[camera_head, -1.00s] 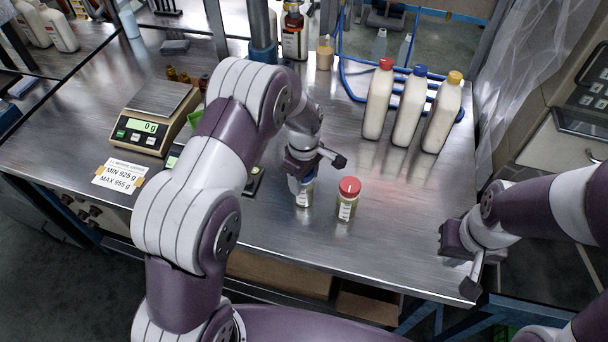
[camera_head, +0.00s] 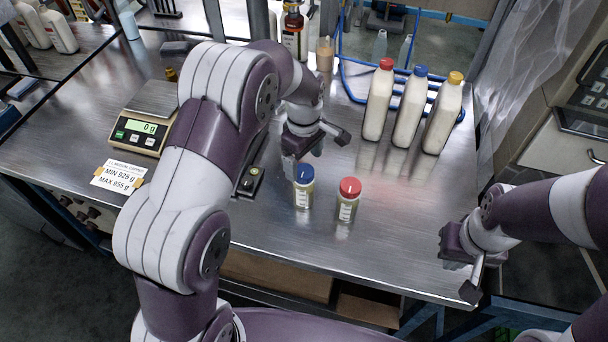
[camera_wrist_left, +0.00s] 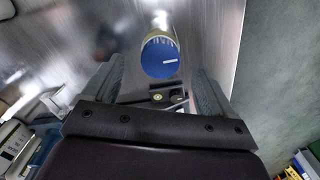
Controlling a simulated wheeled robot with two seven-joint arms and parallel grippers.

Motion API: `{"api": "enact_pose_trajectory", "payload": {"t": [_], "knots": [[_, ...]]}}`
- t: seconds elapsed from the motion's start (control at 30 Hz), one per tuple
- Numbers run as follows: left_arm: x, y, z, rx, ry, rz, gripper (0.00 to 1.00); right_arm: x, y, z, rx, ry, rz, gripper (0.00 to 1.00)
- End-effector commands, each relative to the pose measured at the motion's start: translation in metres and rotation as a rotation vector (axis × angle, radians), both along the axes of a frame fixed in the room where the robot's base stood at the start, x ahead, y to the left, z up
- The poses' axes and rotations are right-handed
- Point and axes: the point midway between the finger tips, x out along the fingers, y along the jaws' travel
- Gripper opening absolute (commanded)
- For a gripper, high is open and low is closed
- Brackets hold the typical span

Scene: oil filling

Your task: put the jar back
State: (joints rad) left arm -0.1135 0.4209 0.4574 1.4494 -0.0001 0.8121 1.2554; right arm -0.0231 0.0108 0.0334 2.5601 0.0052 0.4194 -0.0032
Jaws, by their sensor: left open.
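A clear jar with a blue lid (camera_head: 304,187) stands upright on the steel bench near its front edge. A similar jar with a red lid (camera_head: 348,200) stands just right of it. My left gripper (camera_head: 301,158) is open and empty, above and slightly behind the blue-lidded jar, apart from it. In the left wrist view the blue lid (camera_wrist_left: 160,58) shows beyond and between the two spread fingers. My right gripper (camera_head: 464,262) hangs at the bench's right front edge, away from the jars; its fingers are not clear.
A scale (camera_head: 143,124) reading 0 g and a label card (camera_head: 119,176) are at left. A small dark device (camera_head: 250,180) lies left of the jars. Bench right of the jars is clear.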

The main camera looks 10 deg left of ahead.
Motion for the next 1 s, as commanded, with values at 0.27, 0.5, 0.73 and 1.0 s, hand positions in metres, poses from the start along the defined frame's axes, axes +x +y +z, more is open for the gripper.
{"api": "enact_pose_trajectory", "payload": {"t": [0.27,0.5,0.73,1.0], "knots": [[-0.003,0.001,0.044,0.0,-0.002,-0.021,0.86,0.0,0.0,-0.005,0.0,0.0,0.0,0.0],[-0.098,0.028,0.051,0.017,-0.067,-0.632,0.86,0.0,0.0,-0.005,0.0,0.0,0.0,0.0],[-0.184,0.042,0.041,0.065,-0.109,-1.117,0.86,0.0,0.0,-0.005,0.0,0.0,0.0,0.0],[-0.192,0.043,0.039,0.067,-0.108,-1.165,0.86,0.0,0.0,-0.005,0.0,0.0,0.0,0.0]]}}
